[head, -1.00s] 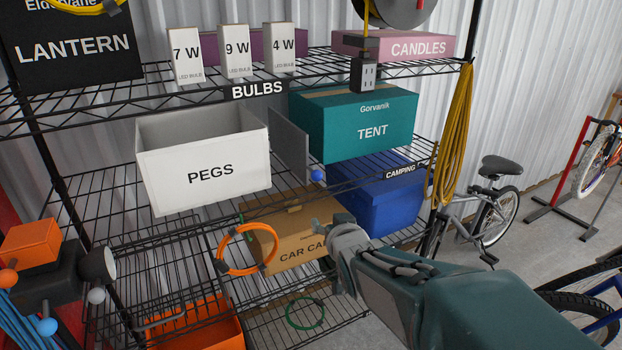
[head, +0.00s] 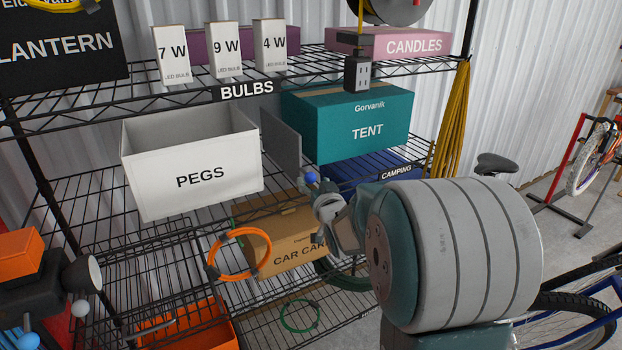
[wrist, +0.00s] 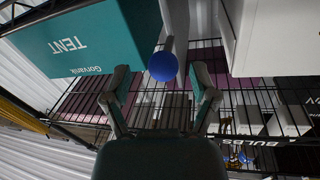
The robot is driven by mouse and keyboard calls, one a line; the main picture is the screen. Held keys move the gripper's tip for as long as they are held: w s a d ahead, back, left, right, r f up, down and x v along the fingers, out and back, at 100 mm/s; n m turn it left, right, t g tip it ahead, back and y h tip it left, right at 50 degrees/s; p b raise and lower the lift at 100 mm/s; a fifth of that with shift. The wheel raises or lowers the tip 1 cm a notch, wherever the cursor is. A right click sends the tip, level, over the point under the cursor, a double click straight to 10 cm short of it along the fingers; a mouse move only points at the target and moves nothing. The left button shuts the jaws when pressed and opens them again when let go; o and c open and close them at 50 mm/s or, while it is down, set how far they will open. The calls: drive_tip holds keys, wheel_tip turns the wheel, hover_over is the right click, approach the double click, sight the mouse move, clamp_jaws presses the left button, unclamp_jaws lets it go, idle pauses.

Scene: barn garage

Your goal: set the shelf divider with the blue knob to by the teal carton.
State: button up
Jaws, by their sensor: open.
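The grey shelf divider (head: 281,139) stands upright on the middle shelf between the white PEGS bin and the teal TENT carton (head: 343,118). Its blue knob (head: 312,178) sticks out at the front. My gripper (head: 318,192) is at the knob in the head view, its fingers partly hidden by my arm. In the wrist view, which is upside down, my open gripper (wrist: 161,76) has one finger on each side of the blue knob (wrist: 163,66), with gaps on both sides. The divider is seen nearly edge-on beyond it, close beside the teal carton (wrist: 95,40).
The white PEGS bin (head: 195,172) stands left of the divider, with some room between. A blue box (head: 360,168) lies below the carton, a CAR CARE box (head: 283,246) below the gripper. An orange ring (head: 238,254) hangs in front. A power outlet (head: 357,75) hangs above.

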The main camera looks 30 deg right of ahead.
drive_tip(key=shift+w, duration=1.2)
clamp_jaws()
drive_tip(key=shift+d, duration=0.15)
drive_tip(key=d, duration=0.7)
drive_tip(key=shift+r, duration=0.15)
drive_tip(key=shift+w, duration=0.1)
